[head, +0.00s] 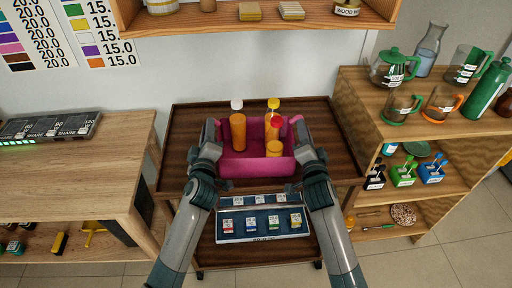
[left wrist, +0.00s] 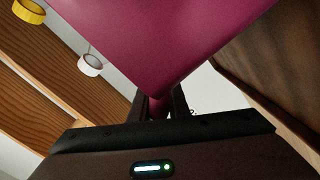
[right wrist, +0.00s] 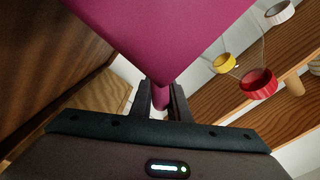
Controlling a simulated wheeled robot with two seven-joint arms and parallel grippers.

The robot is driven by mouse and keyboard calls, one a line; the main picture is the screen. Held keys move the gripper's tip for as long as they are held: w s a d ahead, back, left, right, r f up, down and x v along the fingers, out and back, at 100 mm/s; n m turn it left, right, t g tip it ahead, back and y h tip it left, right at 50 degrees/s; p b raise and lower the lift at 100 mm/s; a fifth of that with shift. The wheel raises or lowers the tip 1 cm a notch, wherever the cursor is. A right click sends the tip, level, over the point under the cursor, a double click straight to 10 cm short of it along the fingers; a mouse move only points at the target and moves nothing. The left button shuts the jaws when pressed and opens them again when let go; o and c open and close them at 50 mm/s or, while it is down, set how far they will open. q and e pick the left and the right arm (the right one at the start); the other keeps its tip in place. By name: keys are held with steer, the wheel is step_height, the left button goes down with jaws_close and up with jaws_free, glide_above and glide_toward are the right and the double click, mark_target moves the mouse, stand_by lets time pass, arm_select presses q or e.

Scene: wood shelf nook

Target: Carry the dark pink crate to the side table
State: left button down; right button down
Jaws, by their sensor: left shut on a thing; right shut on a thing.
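The dark pink crate (head: 255,167) is in the middle of the head view, over the dark brown table (head: 180,140). It looks level, and I cannot tell whether its bottom touches the tabletop. It holds orange bottles with white, yellow and red caps and a low orange container. My left gripper (head: 212,132) is shut on the crate's left side, and my right gripper (head: 301,133) is shut on its right side. In the left wrist view the crate (left wrist: 165,35) fills the top above the fingers; the right wrist view shows the crate (right wrist: 160,35) likewise.
A light wood bench (head: 70,180) stands at left, and a wood shelf unit (head: 350,95) with jugs (head: 390,70) stands at right. A wall shelf (head: 220,25) hangs above the back.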

arm_select(q)
steer(key=shift+w+d+r, duration=0.1)
steer(key=shift+r, duration=0.15)
arm_select(e)
steer(key=shift+a+r, duration=0.1)
steer(key=shift+r, duration=0.2)
